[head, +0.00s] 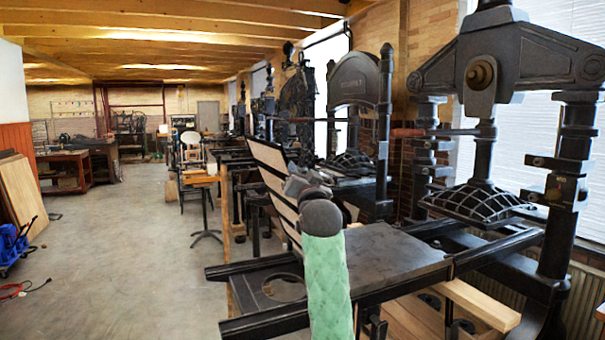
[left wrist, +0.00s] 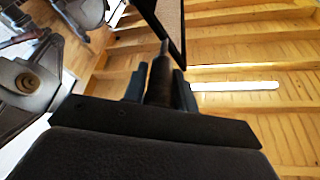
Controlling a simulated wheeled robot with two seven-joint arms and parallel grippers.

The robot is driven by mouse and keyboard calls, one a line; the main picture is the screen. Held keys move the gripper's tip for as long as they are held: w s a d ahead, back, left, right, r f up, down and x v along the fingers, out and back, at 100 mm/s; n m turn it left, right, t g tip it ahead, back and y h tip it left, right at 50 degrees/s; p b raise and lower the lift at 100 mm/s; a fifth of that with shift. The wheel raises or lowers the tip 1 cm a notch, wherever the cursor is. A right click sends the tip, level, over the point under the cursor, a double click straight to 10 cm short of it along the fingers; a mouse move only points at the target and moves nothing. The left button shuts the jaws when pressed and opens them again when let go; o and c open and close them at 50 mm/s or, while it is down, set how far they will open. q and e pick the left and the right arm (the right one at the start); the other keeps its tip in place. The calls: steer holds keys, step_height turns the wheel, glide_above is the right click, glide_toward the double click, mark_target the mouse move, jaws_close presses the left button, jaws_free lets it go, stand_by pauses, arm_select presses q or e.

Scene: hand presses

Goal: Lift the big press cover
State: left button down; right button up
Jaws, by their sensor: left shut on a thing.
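The big press cover (head: 268,160) is a dark-framed panel with pale strips. In the head view it stands steeply tilted up at the left end of the flat press bed (head: 385,254). My left gripper (head: 300,184) is at the cover's right edge; my arm hides the cover's lower right part. In the left wrist view my left gripper (left wrist: 160,88) is shut on a dark round handle (left wrist: 161,75), whose thin tip points toward the cover's framed edge (left wrist: 171,20). My right gripper is in neither view.
The big black press frame (head: 490,75) with its ribbed platen (head: 472,203) stands to the right of the bed. Rails run out to the left. More presses stand in a row behind. The grey floor (head: 140,240) at left is mostly open.

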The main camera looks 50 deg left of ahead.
arm_select(q)
steer(key=c, duration=1.2)
jaws_free()
steer(key=shift+w+f, duration=0.1)
steer(key=shift+w, duration=0.05)
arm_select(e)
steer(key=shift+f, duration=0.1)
arm_select(q)
steer(key=b+v, duration=0.2)
steer(key=v, duration=0.6)
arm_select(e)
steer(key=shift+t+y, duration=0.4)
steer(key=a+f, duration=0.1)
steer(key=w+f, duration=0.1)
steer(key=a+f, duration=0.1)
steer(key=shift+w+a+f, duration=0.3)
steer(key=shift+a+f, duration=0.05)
arm_select(q)
steer(key=shift+w, duration=0.1)
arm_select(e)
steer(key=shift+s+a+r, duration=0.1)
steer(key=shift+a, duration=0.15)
